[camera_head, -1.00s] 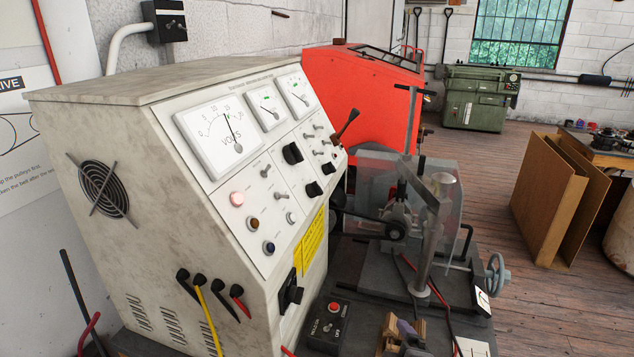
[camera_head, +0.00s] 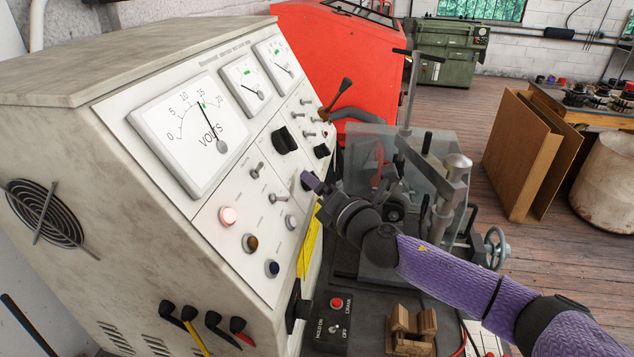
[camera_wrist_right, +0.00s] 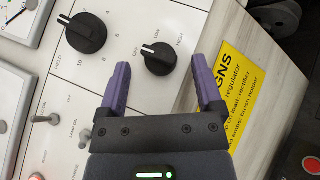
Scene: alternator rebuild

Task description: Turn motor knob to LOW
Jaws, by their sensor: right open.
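The motor knob (camera_wrist_right: 159,59) is black with a white pointer line and is marked OFF, LOW and HIGH in the right wrist view. Its pointer faces the OFF mark. My right gripper (camera_wrist_right: 161,68) is open, with one purple finger on each side of the knob in that view; I cannot tell whether they touch it. In the head view, the right gripper (camera_head: 315,183) is at the sloped panel's lower right and partly covers the motor knob (camera_head: 306,180). My left gripper is not in view.
The FIELD knob (camera_wrist_right: 84,33) sits beside the motor knob, with toggle switches nearby. A yellow sign (camera_wrist_right: 245,90) is on the panel's edge. The clamp stand (camera_head: 447,190) stands close to my right arm. A switch box (camera_head: 334,318) and wooden block (camera_head: 411,330) are below.

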